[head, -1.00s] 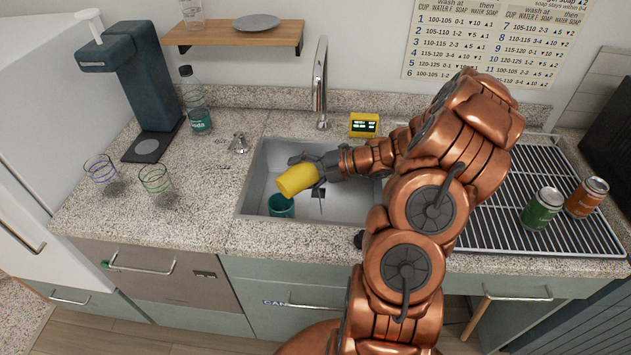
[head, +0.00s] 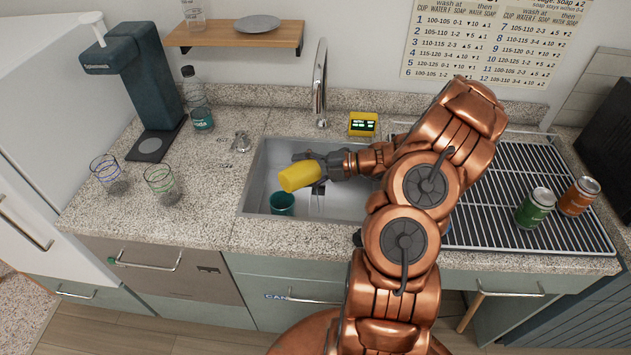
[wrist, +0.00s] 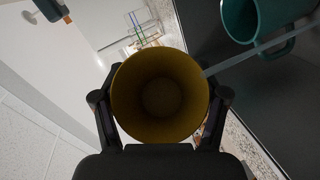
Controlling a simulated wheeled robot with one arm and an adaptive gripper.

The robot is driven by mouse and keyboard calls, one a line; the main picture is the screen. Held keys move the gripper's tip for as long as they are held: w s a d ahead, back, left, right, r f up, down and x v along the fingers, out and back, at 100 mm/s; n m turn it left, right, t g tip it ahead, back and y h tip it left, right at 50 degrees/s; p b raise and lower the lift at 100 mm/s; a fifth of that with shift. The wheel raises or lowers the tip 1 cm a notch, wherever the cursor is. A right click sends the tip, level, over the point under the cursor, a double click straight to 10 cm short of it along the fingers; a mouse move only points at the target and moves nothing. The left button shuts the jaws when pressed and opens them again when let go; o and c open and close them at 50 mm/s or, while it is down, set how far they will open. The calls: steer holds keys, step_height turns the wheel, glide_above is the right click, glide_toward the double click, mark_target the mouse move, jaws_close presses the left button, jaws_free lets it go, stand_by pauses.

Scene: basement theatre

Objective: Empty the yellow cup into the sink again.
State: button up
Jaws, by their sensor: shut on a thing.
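The yellow cup (head: 300,177) is held over the sink (head: 256,178), tipped close to level. My gripper (head: 322,168) is shut around it. In the wrist view the cup's open mouth (wrist: 160,95) faces the camera, and I see no clear liquid level inside. A thin pale streak (wrist: 250,52) runs from its rim in the wrist view. It looks like a stream of liquid, but I cannot be certain. A teal mug (head: 282,204) stands in the sink below and slightly left of the cup. It also shows in the wrist view (wrist: 262,18).
The faucet (head: 320,85) rises behind the sink, with a small yellow display box (head: 363,124) to its right. Two clear glasses (head: 161,184) and a bottle (head: 198,105) stand on the left counter. A green can (head: 535,208) and an orange can (head: 579,196) stand on the rack (head: 490,232).

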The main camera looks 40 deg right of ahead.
steer(key=shift+a+n+h, duration=0.1)
steer(key=shift+n+h, duration=0.2)
steer(key=shift+f+b, duration=0.5)
steer(key=shift+b, duration=0.5)
steer(key=shift+s+a+f+g+h+b, duration=0.15)
steer(key=shift+g+h+b, duration=0.2)
steer(key=shift+b, duration=0.75)
steer(key=shift+a+n+h+b, duration=0.1)
steer(key=shift+n+h+b, duration=0.3)
steer(key=shift+b, duration=0.5)
steer(key=shift+a+b, duration=0.15)
steer(key=shift+b, duration=0.45)
steer(key=a+h+b, duration=0.1)
steer(key=b, duration=0.2)
steer(key=shift+f+n, duration=0.25)
steer(key=shift+n, duration=0.05)
steer(key=shift+b, duration=0.35)
